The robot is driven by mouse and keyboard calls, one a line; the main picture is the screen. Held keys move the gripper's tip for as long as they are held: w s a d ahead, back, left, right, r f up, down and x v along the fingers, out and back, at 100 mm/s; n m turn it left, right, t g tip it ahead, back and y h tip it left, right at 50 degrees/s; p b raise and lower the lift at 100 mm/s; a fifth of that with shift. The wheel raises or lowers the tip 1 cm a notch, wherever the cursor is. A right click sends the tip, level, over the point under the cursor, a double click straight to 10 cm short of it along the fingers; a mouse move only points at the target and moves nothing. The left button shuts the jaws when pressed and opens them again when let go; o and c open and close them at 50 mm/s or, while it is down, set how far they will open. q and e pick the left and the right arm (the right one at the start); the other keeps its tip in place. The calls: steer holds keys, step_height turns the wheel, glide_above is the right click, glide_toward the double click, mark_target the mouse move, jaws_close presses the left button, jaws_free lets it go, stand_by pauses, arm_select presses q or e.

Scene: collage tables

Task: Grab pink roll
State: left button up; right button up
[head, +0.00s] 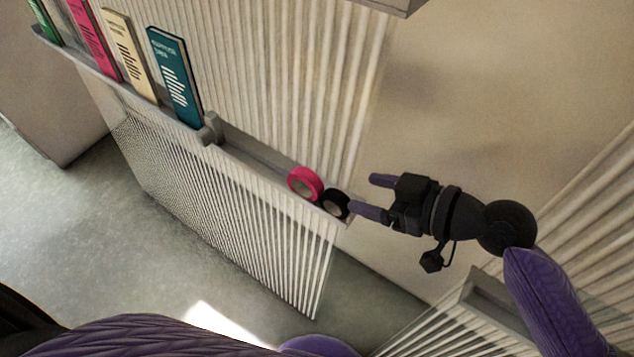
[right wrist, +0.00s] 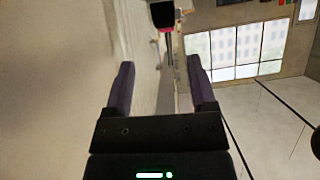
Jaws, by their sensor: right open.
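The pink roll (head: 297,182) rests in the narrow grey shelf tray, leaning beside a black roll (head: 328,199) at the tray's right end. My right gripper (head: 367,194) is open and empty, just right of the black roll, with its purple fingers pointing left toward the rolls. The black roll lies between it and the pink roll. In the right wrist view, the black roll (right wrist: 163,13) shows beyond the open fingers at the top, with a bit of pink (right wrist: 165,30) below it. My left gripper is not in view.
The grey tray (head: 250,150) runs along a ribbed white panel. Several books, among them a teal one (head: 175,80) and a cream one (head: 130,55), stand upright at its left. A grey divider (head: 211,130) separates them from the rolls. A grey ledge (head: 385,5) juts in at the top.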

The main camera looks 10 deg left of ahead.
mark_target(314, 179)
steer(key=shift+y, duration=0.3)
steer(key=x, duration=0.6)
steer(key=b+x, duration=0.1)
steer(key=x, duration=0.2)
steer(key=shift+s+a+r, duration=0.1)
steer(key=shift+s+a, duration=0.05)
steer(key=shift+a, duration=0.4)
jaws_close()
